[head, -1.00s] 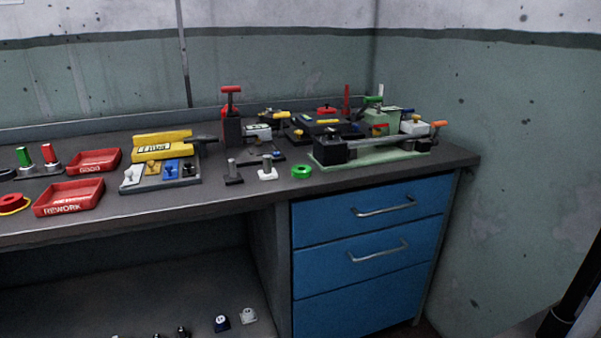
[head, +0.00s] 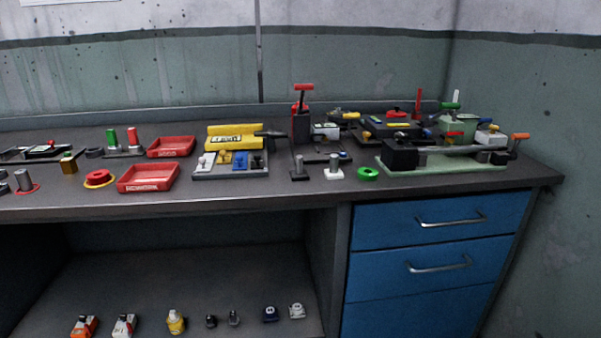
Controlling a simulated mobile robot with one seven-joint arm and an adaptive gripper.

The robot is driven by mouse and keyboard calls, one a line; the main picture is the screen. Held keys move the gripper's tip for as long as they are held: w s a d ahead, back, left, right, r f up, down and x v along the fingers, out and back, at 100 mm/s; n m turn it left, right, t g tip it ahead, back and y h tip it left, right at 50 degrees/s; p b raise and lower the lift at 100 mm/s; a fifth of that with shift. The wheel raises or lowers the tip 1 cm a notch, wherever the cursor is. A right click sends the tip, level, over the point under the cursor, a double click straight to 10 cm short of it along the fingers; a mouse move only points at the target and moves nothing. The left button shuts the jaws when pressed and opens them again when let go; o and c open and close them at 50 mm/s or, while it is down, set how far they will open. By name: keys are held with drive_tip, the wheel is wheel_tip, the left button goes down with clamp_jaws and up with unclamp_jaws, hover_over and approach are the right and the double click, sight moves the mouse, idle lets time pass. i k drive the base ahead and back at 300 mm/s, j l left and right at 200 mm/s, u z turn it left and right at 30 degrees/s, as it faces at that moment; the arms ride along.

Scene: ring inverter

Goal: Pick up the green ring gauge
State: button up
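The green ring gauge (head: 368,174) lies flat on the grey workbench near its front edge, in the head view right of centre. It is a small bright green ring with a dark hole. A white-based post (head: 334,168) stands just to its left, and the pale green fixture base (head: 440,163) is close to its right. Nothing covers the ring. My gripper is not in view.
Red trays (head: 149,177) and a yellow fixture (head: 234,137) stand left on the workbench (head: 270,196). A red-handled press (head: 303,115) stands behind the ring. Blue drawers (head: 436,255) are below. Several small items lie on the lower shelf (head: 200,270).

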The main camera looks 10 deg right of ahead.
sight(366, 174)
drive_tip(key=i+j, duration=0.3)
drive_tip(key=i+j+z, duration=0.45)
drive_tip(key=i+j, duration=0.3)
drive_tip(key=j, duration=0.15)
drive_tip(key=z, duration=1.3)
drive_tip(key=i, duration=0.5)
